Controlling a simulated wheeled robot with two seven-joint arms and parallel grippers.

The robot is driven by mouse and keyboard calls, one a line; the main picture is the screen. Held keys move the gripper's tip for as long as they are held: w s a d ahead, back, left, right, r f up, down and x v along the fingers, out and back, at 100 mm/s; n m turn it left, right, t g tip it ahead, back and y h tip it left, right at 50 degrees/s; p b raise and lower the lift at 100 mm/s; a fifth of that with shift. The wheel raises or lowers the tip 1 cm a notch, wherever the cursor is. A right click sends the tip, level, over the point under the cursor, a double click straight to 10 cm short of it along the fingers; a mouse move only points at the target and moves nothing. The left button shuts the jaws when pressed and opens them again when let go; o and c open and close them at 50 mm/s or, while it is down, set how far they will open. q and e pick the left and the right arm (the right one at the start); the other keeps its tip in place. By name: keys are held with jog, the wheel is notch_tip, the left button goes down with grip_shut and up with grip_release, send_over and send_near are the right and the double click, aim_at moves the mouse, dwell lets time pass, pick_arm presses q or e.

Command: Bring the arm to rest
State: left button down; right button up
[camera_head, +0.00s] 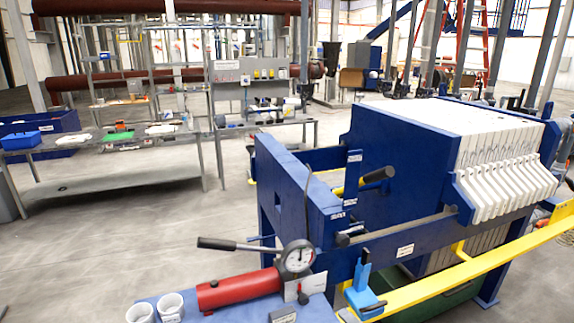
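Neither of my grippers and neither of my arms shows in the head view, so I cannot see their pose. The blue filter press (395,150) stands at the right, with a row of white filter plates (500,180) in its frame. A red hydraulic pump cylinder (240,289) with a black-ended lever (232,244) and a round dial gauge (297,257) lies at its near end.
Two white cups (170,305) stand on a blue surface at the bottom. A blue tool-like piece (363,290) is near a yellow rail (455,275) along the press. A workbench (110,150) with trays stands at the back left. Open grey floor (110,235) lies between.

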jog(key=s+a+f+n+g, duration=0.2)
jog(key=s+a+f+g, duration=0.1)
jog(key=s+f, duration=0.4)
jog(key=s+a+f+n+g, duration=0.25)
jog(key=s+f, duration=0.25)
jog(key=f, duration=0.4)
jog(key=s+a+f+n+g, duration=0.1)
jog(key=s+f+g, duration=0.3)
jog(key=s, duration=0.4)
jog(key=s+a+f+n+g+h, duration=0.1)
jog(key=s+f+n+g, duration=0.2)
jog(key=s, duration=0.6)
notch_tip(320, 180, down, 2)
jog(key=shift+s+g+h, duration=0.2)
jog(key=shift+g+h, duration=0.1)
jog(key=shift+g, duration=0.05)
